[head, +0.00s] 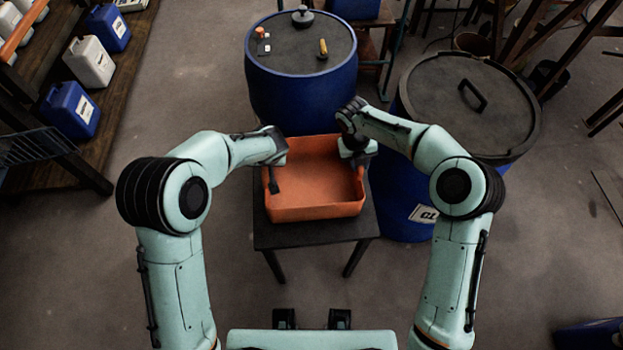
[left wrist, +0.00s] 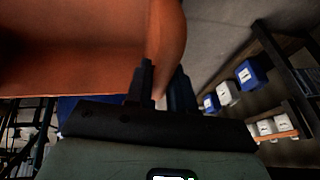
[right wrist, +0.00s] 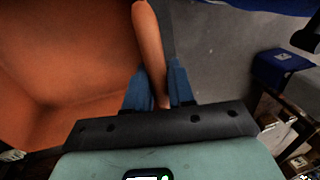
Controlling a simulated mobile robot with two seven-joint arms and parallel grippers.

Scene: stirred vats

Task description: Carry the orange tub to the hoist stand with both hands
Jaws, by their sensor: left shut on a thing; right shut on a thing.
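The orange tub (head: 315,190) is an open, empty-looking box in the middle of the head view, over a small dark stand (head: 310,234). I cannot tell whether it rests on the stand or hangs just above it, nor whether this is the hoist stand. My left gripper (head: 273,182) is shut on the tub's left wall; the wall also shows in the left wrist view (left wrist: 168,40). My right gripper (head: 357,158) is shut on the right wall, which rises between the fingers in the right wrist view (right wrist: 150,45). My right fingertips are partly hidden in the head view.
A blue vat (head: 300,85) with a dark lid stands behind the tub. A lidded blue drum (head: 405,215) stands close on the right. A wooden rack (head: 60,165) with blue and white canisters is at the left. Floor is clear at front left.

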